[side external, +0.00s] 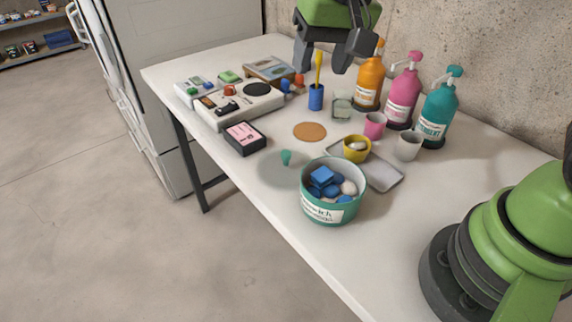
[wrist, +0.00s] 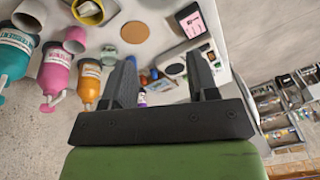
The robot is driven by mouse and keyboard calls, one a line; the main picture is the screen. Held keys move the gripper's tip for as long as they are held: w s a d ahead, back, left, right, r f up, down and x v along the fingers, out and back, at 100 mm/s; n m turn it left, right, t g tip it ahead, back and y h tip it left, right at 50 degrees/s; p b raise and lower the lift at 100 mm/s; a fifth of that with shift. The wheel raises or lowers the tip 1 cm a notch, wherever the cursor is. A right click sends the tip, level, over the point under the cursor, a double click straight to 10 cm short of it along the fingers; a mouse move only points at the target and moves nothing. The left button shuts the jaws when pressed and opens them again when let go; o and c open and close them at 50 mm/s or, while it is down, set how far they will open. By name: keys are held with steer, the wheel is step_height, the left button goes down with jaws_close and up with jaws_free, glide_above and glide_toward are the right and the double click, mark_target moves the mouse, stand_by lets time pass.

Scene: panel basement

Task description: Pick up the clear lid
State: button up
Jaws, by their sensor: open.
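The clear lid (side external: 268,173) is a see-through disc with a teal knob. It lies on the white table to the left of a teal tub in the side external view, close to the front edge. I do not make it out in the wrist view. My gripper (side external: 324,60) is open and empty, raised above the far part of the table, well apart from the lid. In the wrist view my gripper (wrist: 162,62) shows its two fingers spread, with nothing between them.
The labelled teal tub (side external: 331,212) holds blue blocks and pale stones, beside the lid. A grey tray (side external: 385,177), yellow cup (side external: 356,155), cork coaster (side external: 310,131) and black-and-pink box (side external: 245,138) are nearby. Pump bottles (side external: 403,92) stand by the wall. A blue cup (side external: 316,103) holds a yellow tool.

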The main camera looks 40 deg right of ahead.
steer(key=w+a+f+g, duration=0.15)
steer(key=w+f, duration=0.25)
steer(key=f, duration=0.5)
steer(key=h, duration=0.1)
glide_above(286, 153)
steer(key=f, duration=0.7)
steer(key=shift+s+f, duration=0.1)
steer(key=shift+s, duration=0.1)
steer(key=f, duration=0.5)
steer(key=shift+w+f, duration=0.3)
steer(key=shift+c, duration=0.5)
jaws_close()
